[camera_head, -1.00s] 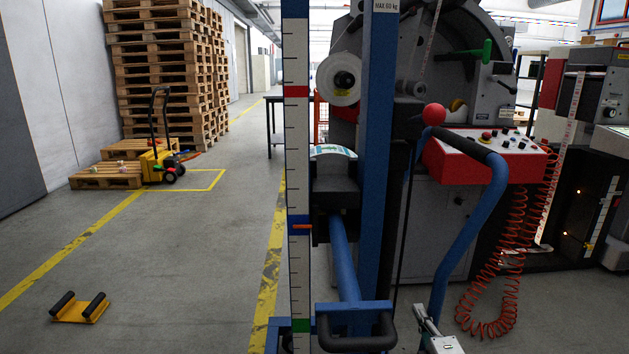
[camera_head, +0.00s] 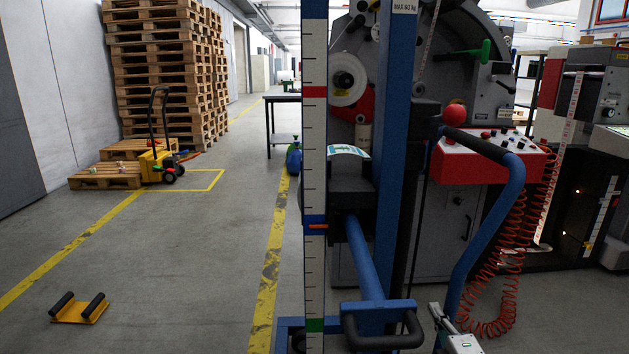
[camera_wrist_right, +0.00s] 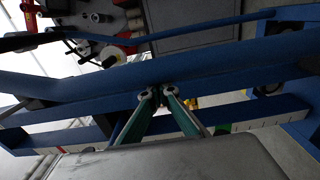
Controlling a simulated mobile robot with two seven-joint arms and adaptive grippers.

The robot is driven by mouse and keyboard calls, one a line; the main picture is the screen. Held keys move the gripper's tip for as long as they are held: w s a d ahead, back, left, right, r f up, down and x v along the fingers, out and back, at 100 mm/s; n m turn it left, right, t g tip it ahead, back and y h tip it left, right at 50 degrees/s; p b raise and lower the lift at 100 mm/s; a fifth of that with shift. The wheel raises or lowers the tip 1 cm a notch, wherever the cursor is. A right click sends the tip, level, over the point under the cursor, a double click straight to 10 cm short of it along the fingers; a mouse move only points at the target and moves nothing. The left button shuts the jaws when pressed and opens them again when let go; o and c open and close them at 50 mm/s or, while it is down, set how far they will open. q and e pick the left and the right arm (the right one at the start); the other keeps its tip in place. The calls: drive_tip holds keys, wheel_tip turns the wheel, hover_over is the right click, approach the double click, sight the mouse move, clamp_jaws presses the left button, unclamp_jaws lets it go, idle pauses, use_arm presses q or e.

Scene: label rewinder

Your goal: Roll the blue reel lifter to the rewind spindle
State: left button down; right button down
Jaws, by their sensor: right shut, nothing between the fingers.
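The blue reel lifter (camera_head: 397,150) stands upright in front of the machine. A white reel with a black hub (camera_head: 347,86) is on the machine behind the mast; I cannot tell whether this is the rewind spindle. My right gripper (camera_head: 438,312) is low by the handle tube. In the right wrist view its fingertips (camera_wrist_right: 159,92) are against or very near a blue tube (camera_wrist_right: 220,70), shut and empty. My left gripper is out of view.
A red control panel (camera_head: 485,160) and a coiled red hose (camera_head: 505,270) are at the right. A yellow truck (camera_head: 155,165), pallets (camera_head: 165,75) and a yellow cradle (camera_head: 80,308) are at the left.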

sight(453, 311)
drive_tip(key=shift+d, duration=0.25)
drive_tip(key=shift+w+d, duration=0.1)
drive_tip(key=shift+d, duration=1.6)
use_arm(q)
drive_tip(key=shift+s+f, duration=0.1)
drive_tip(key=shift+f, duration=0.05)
use_arm(e)
drive_tip(key=shift+d, duration=0.3)
